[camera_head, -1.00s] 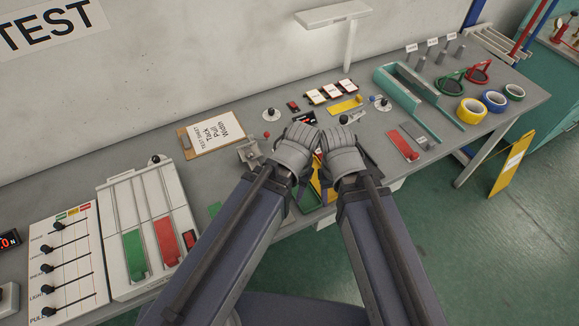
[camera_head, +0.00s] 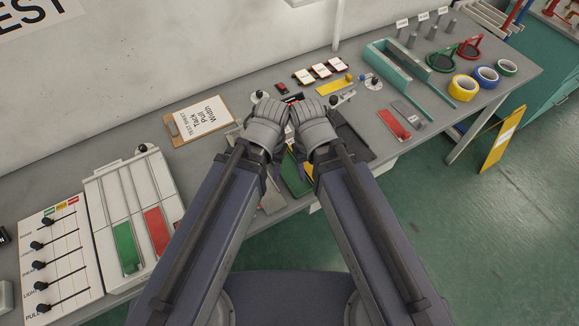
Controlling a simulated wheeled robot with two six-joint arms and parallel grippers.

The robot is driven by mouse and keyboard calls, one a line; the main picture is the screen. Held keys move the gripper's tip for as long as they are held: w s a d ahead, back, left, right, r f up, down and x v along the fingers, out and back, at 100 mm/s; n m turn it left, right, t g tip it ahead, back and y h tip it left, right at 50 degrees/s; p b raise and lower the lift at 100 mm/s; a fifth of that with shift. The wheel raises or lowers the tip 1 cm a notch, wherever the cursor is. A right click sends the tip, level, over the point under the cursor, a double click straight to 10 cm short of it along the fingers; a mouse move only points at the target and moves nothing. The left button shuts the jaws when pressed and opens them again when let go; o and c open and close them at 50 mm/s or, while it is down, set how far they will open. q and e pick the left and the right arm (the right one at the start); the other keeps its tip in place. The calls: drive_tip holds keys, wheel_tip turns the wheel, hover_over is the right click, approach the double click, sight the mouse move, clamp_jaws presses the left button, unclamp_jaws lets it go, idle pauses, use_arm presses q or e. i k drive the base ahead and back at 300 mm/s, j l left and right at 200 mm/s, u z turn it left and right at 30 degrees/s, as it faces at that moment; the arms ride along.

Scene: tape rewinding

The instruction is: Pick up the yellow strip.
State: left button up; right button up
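A flat yellow strip (camera_head: 333,87) lies on the grey bench behind my grippers, just in front of a row of small cards. Another patch of yellow (camera_head: 307,168) shows low between my wrists, beside a green piece (camera_head: 296,178); it is mostly hidden, so I cannot tell its shape. My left gripper (camera_head: 266,122) and my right gripper (camera_head: 309,118) are close side by side over the middle of the bench. Their grey bodies hide the fingers and whatever lies under them, so I cannot see whether either holds anything. The flat strip at the back is apart from both.
A clipboard (camera_head: 203,119) and a slider panel (camera_head: 133,219) lie left. Small cards (camera_head: 320,70) stand at the back. A teal channel (camera_head: 399,72), a red strip (camera_head: 393,124) and tape rolls (camera_head: 463,87) are right. The bench's front edge is near my forearms.

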sight(335, 85)
drive_tip(key=l+z, duration=0.35)
drive_tip(key=i+l+z, duration=0.1)
drive_tip(key=l+z, duration=0.25)
drive_tip(key=i+l+z, duration=0.15)
drive_tip(key=l+z, duration=0.25)
